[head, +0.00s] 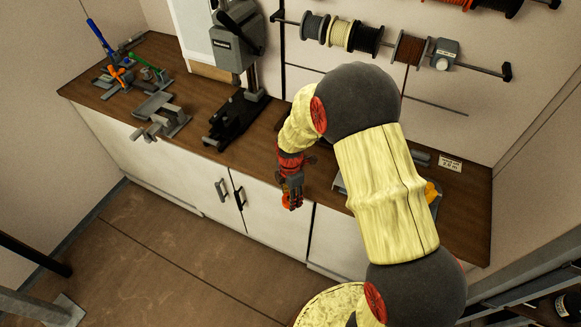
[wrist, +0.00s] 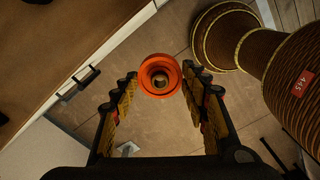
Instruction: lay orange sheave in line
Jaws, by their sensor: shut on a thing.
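The orange sheave (wrist: 160,76) is a round, grooved ring with a dark bore, held at the fingertips of my gripper (wrist: 161,84) in the wrist view. In the head view my gripper (head: 291,192) points down in front of the bench's front edge, with the orange sheave (head: 287,201) at its tips, over the floor side. The gripper is shut on the sheave. My arm hides part of the bench's right half.
The wooden bench (head: 80,88) carries blue, orange and green handled tools (head: 118,75) at the far left, a grey fixture (head: 160,112) and a press (head: 236,112). A yellow item (head: 431,191) shows partly behind my arm. Spools (head: 340,36) hang on the wall.

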